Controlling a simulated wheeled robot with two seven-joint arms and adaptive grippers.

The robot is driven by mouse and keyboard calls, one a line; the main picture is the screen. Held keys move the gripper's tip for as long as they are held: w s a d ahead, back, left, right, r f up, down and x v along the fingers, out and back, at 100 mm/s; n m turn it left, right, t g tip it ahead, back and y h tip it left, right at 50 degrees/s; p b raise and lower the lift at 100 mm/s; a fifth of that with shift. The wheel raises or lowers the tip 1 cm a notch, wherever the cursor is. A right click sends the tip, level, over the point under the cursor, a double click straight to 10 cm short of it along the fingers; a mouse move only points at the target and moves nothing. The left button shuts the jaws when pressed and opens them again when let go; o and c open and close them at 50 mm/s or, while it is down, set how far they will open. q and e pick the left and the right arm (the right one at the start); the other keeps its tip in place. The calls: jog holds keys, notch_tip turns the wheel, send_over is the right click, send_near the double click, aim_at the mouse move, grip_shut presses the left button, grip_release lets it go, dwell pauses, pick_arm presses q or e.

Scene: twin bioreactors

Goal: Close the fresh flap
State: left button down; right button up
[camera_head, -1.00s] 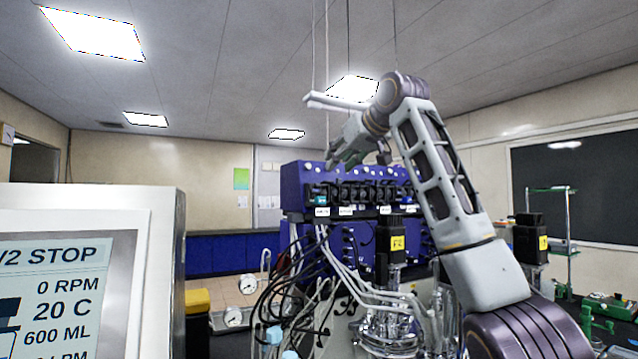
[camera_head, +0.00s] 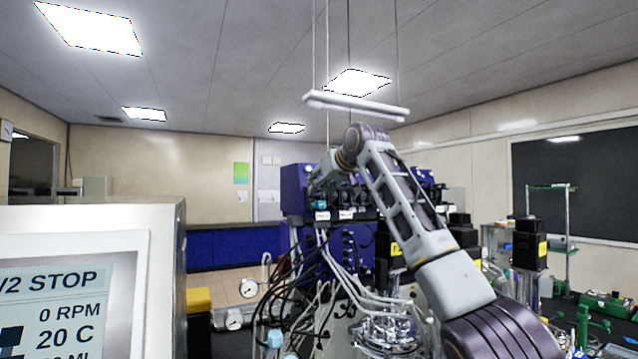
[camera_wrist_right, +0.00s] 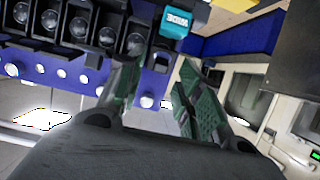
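The blue pump unit (camera_head: 292,185) stands ahead in the head view, with a row of dark pump heads along its upper front. In the right wrist view the row of pump heads (camera_wrist_right: 60,22) crosses the top left, and a cyan labelled part (camera_wrist_right: 176,22) sits at its end. I cannot read the label surely, nor tell which part is the fresh flap. My right gripper (camera_wrist_right: 158,92) is open and empty, its green-padded fingers apart just short of the cyan part. In the head view it is at the unit's left end, partly hidden by my arm. My left gripper is out of view.
A grey control cabinet with a screen (camera_head: 60,300) fills the left foreground. Tubes and cables (camera_head: 320,270) hang below the pump unit. Glass vessels (camera_head: 385,330) with dark motors (camera_head: 388,248) stand below and right. A white bar (camera_head: 355,106) hangs above.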

jog(key=shift+x, duration=0.9)
jog(key=c, duration=0.7)
